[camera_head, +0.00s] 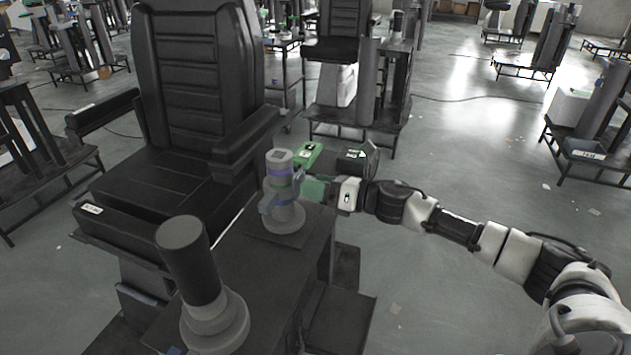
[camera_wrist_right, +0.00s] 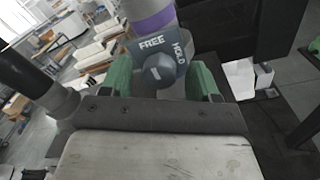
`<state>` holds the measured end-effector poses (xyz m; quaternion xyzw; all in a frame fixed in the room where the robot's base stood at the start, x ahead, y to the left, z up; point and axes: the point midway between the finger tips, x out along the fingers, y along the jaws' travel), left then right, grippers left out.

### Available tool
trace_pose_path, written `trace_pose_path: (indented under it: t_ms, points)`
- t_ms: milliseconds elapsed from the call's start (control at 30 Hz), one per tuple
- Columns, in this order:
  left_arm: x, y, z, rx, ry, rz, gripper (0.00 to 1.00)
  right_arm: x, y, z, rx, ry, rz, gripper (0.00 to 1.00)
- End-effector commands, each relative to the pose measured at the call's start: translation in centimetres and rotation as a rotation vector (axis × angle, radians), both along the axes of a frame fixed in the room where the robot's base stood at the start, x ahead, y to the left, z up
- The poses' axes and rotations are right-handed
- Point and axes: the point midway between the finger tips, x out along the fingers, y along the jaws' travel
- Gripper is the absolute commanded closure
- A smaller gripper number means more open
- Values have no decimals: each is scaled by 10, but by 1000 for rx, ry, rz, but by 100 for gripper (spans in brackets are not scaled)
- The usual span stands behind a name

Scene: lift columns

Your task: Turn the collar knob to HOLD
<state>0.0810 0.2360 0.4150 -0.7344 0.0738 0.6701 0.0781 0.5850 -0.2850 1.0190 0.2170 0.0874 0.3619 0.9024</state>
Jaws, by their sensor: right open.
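The collar (camera_head: 269,203) is a blue-grey band around the short grey lift column (camera_head: 279,162), below a purple ring. In the right wrist view the collar shows the words FREE (camera_wrist_right: 152,42) and HOLD (camera_wrist_right: 180,54), with the round grey collar knob (camera_wrist_right: 160,72) just below them. The knob has a short white mark that seems to point up towards FREE rather than HOLD. My right gripper (camera_wrist_right: 160,82) is open, its green fingers on either side of the knob. I cannot tell whether they touch it. My left gripper is not in view.
A second column with a black top (camera_head: 190,262) stands nearer on the same dark bench (camera_head: 262,270). A black padded chair (camera_head: 200,80) is to the left. Other chairs and column stands fill the background. The floor (camera_head: 450,130) on the right is mostly clear.

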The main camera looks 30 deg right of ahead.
Motion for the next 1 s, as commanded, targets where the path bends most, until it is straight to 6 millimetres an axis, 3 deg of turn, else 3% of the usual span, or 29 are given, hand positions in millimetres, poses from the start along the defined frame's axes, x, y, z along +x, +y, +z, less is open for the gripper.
trace_pose_path:
  t_ms: [267,600,1000]
  points:
    - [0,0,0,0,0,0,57,1,1,0,0,0,0,39]
    - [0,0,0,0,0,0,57,1,1,0,0,0,0,88]
    - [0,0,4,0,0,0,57,1,1,0,60,52,0,88]
